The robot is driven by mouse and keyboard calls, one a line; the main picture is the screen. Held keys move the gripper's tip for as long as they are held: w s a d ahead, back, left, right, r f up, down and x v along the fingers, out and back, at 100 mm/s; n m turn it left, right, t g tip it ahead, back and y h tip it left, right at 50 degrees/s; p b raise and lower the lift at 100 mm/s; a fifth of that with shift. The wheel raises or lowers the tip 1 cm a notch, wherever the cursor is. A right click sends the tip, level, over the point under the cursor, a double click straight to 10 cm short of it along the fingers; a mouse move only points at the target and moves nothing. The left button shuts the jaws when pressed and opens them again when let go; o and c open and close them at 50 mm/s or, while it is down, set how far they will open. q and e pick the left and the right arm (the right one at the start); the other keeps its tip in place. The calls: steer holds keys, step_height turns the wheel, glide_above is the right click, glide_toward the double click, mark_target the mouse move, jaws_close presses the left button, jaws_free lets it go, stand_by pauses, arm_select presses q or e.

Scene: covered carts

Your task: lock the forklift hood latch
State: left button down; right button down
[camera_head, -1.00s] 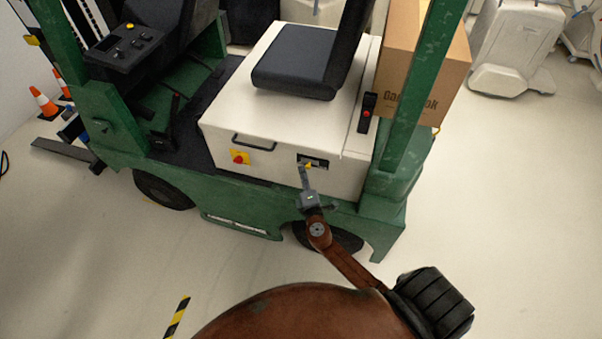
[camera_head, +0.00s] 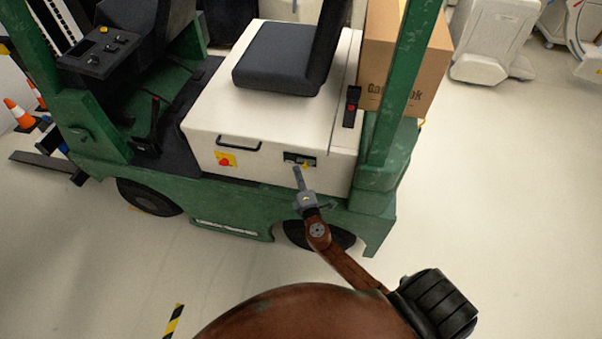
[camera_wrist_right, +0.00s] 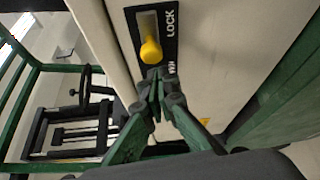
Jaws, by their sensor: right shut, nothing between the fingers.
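The hood latch is a black plate (camera_head: 291,157) on the side of the forklift's cream hood (camera_head: 265,135). The latch plate (camera_wrist_right: 172,45) fills the upper middle of the right wrist view. It has a pale slot and the word LOCK beside the upper end. Its yellow knob (camera_wrist_right: 151,48) sits at the lower end of the slot, away from LOCK. A second word is partly hidden by my right gripper (camera_wrist_right: 155,80). That gripper (camera_head: 297,170) is shut and empty, its tips just below the knob; contact cannot be told. My left gripper is not in view.
A red knob on a yellow plate (camera_head: 226,160) and a black handle (camera_head: 238,143) are left of the latch. A green post (camera_head: 402,80) and a cardboard box (camera_head: 375,60) stand right. Bare floor (camera_head: 480,190) lies to the right.

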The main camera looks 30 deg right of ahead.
steer(key=s+a+b, duration=0.1)
steer(key=s+a, duration=0.4)
steer(key=s, duration=0.3)
steer(key=shift+a, duration=0.2)
stand_by(0.3)
steer(key=s+d+f+m+g+y, duration=0.1)
steer(key=s+d+f+g, duration=0.1)
steer(key=f, duration=0.8)
steer(key=s+d+f+m+g, duration=0.1)
steer(key=f+m+g, duration=0.15)
steer(key=f, duration=0.75)
steer(key=s+d+f+m+g+y, duration=0.1)
steer(key=s+f+g, duration=0.1)
steer(key=s+f, duration=0.65)
steer(key=s+d+f+m+g+y, duration=0.1)
steer(key=s+f+m+g, duration=0.3)
steer(key=f, duration=0.8)
steer(key=s+f+m+g, duration=0.1)
steer(key=s+f+m, duration=0.1)
steer(key=s+f, duration=0.4)
steer(key=s+f+m+g+y, duration=0.1)
steer(key=s+f, duration=0.5)
steer(key=s, duration=1.1)
steer(key=s+f+m+g, duration=0.3)
steer(key=s+f, duration=0.3)
steer(key=s, duration=0.5)
steer(key=shift+s+a+f+y, duration=0.15)
steer(key=shift+s+a+y, duration=0.25)
steer(key=shift+g, duration=0.25)
